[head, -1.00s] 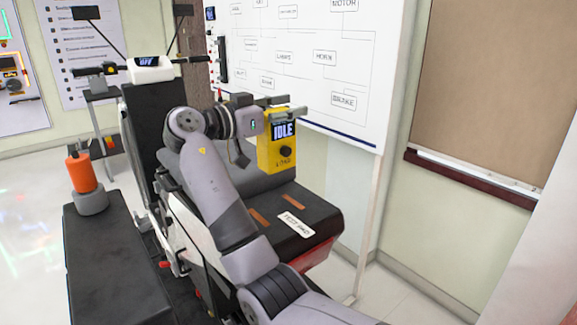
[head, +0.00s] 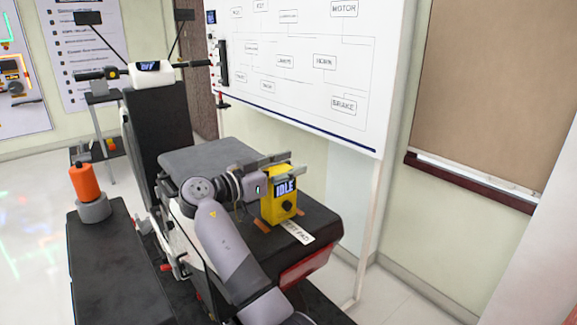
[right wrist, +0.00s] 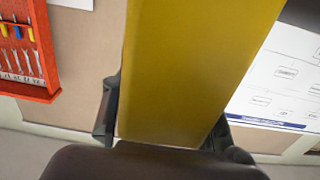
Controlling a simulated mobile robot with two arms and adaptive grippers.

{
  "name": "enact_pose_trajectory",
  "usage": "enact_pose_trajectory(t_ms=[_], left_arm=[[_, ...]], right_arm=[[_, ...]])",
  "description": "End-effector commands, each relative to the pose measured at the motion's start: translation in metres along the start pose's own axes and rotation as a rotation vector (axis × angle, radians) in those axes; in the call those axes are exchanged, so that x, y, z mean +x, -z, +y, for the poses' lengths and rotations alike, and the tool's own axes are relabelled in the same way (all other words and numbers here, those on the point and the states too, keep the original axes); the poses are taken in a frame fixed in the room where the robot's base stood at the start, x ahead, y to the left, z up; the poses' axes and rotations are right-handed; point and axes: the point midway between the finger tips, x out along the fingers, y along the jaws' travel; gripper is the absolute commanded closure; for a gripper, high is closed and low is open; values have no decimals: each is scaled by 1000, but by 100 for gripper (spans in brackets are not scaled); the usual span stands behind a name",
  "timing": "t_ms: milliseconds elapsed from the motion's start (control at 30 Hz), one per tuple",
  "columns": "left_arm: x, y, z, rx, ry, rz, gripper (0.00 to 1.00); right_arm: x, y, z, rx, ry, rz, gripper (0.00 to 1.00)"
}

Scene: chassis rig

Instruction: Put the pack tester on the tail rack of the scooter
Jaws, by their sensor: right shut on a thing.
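The pack tester (head: 279,206) is a yellow box with a dark screen reading IDLE and a black knob. My right gripper (head: 280,166) is shut on its upper part and holds it upright over the scooter's dark tail rack (head: 325,222). Its lower end is at or just above the rack, beside two orange strips and a white label (head: 298,232); I cannot tell whether it touches. In the right wrist view the tester (right wrist: 180,75) fills the middle, with a dark surface close at its lower end. My left gripper is not in view.
The scooter's seat back (head: 160,120) and handlebar with an OFF display (head: 150,66) stand further off. A whiteboard with a wiring diagram (head: 300,90) stands behind the rack. A dark bench (head: 115,255) at left carries an orange bottle (head: 84,182). A red tool board (right wrist: 25,50) shows at left.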

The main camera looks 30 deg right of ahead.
Motion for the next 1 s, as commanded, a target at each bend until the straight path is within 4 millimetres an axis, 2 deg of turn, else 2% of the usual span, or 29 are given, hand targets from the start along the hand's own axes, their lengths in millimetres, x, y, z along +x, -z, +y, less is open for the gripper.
enact_pose_trajectory(t_ms=[167, 200, 467, 833, 1000], left_arm=[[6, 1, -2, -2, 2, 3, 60], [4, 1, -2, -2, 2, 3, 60], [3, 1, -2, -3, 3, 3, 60], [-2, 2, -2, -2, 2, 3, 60], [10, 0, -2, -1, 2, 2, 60]], right_arm=[[0, -3, 0, 2, 0, 1, 100], [0, -2, 0, 1, 0, 0, 58], [0, -2, 0, 0, 0, 0, 40], [0, 2, 0, 0, 0, 0, 40], [-26, -2, -1, 1, 3, -1, 40]])
